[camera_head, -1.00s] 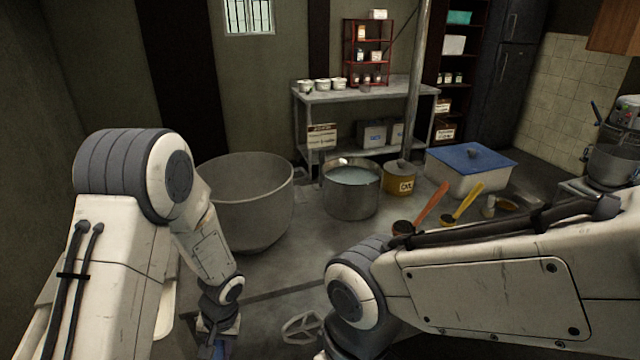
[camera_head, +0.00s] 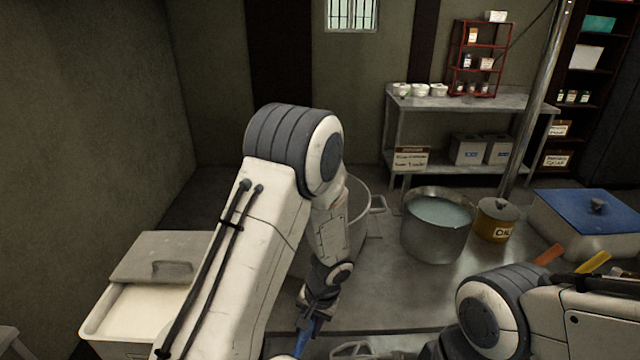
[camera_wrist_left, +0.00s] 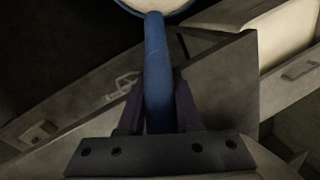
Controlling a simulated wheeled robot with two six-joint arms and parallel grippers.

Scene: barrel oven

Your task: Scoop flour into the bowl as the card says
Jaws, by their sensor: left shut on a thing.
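My left gripper (camera_head: 308,322) is shut on the blue handle of a scoop (camera_head: 305,340), low in the head view. In the left wrist view the blue handle (camera_wrist_left: 157,75) runs up between the fingers to a blue-rimmed head cut off at the top edge. The head looks pale inside; whether that is flour is unclear. An open bin of pale, flour-like stuff (camera_head: 92,332) stands at the left. The large grey bowl (camera_head: 358,222) is mostly hidden behind my left arm. A card (camera_head: 411,158) hangs at the steel table; its writing is unreadable. My right gripper is out of view.
The bin's grey lid (camera_head: 155,258) lies at its back. A metal pot of liquid (camera_head: 437,240), a yellow can (camera_head: 497,222) and a blue-lidded tub (camera_head: 592,215) stand right of the bowl. Red and yellow handles show beside my right arm.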

